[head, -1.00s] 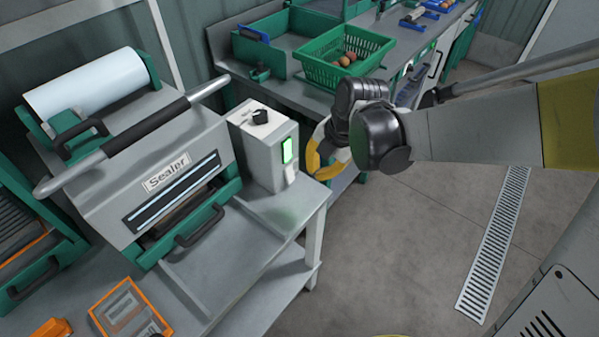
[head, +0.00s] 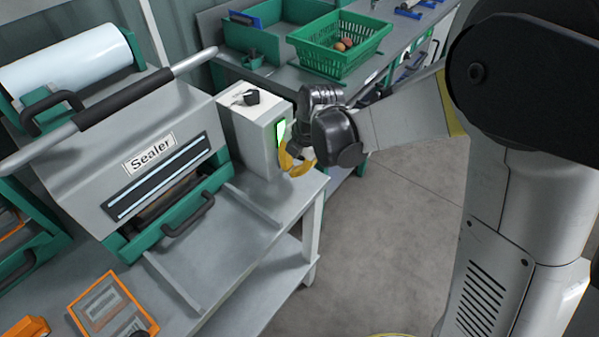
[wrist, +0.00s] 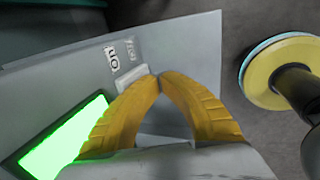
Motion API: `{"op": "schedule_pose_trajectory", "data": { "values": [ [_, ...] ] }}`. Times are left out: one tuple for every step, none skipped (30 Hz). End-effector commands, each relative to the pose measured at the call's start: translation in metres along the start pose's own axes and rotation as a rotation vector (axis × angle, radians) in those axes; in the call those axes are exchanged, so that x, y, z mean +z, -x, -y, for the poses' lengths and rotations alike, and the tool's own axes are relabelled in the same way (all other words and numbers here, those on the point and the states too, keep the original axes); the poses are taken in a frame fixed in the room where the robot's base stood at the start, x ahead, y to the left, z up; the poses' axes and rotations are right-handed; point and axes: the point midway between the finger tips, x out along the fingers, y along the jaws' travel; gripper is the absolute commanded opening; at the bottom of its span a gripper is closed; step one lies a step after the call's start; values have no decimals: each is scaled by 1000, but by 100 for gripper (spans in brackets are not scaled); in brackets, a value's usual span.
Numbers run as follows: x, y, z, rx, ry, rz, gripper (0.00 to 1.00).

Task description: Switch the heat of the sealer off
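The grey sealer (head: 95,165) stands on the bench in the head view, with its control box (head: 240,135) at its right. The box has a black knob (head: 252,97) on top and a lit green panel (head: 281,132) on its right-hand face. In the wrist view the green panel (wrist: 62,140) glows beside a small pale switch (wrist: 130,78) with "ON" and a fainter label next to it. My gripper (wrist: 157,76) is shut and empty, its yellow fingertips together just beside the switch; I cannot tell if they touch it. In the head view my gripper (head: 290,165) is at the box's face.
A green basket (head: 340,60) with a few tomatoes stands on the bench behind. An orange-framed tray (head: 110,305) lies at the front left of the sealer's bench. The floor (head: 390,210) right of the bench is clear.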

Motion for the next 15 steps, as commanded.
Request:
{"op": "schedule_pose_trajectory", "data": {
  "values": [
    [0, -1, -1, 0, 0, 0, 0],
    [0, -1, -2, 0, 0, 0, 0],
    [0, -1, -2, 0, 0, 0, 0],
    [0, -1, -2, 0, 0, 0, 0],
    [0, 0, -2, 0, 0, 0, 0],
    [0, 0, -2, 0, 0, 0, 0],
    [0, 0, -2, 0, 0, 0, 0],
    [0, 0, -2, 0, 0, 0, 0],
    [0, 0, -2, 0, 0, 0, 0],
    [0, 0, -2, 0, 0, 0, 0],
    [0, -1, -2, 0, 0, 0, 0],
    [0, -3, -4, 0, 1, 0, 0],
    [0, -5, -5, 0, 1, 0, 0],
    [0, -8, -7, 0, 2, 0, 0],
    [0, -13, -8, 0, 2, 0, 0]
  ]
}}
